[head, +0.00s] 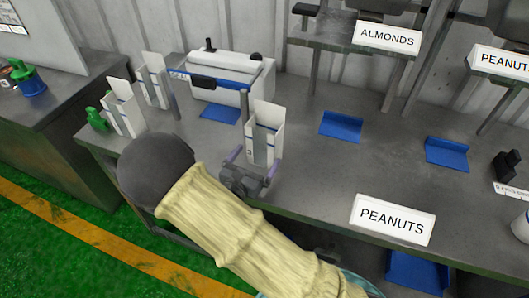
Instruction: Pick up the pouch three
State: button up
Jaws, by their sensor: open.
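A white open-topped pouch with a small "3" on its front, pouch three (269,118), stands upright near the front edge of the grey table (330,185). My gripper (254,161) is open at the lower part of this pouch, with one purplish fingertip on its left and the other on its right. The pouch's base is partly hidden by the gripper. I cannot tell whether the fingers touch it.
Two similar white pouches (121,107) (153,80) and a green object (96,119) stand at left. A white sealing machine (230,78) is behind. Blue trays (341,126) (446,154) and a PEANUTS sign (393,219) are right. Table between is clear.

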jog(key=x, duration=0.5)
jog(key=shift+d+f+p, duration=0.15)
jog(key=shift+d+p, duration=0.1)
jog(key=shift+p, duration=0.05)
jog(key=shift+s, duration=0.1)
jog(key=c, duration=0.9)
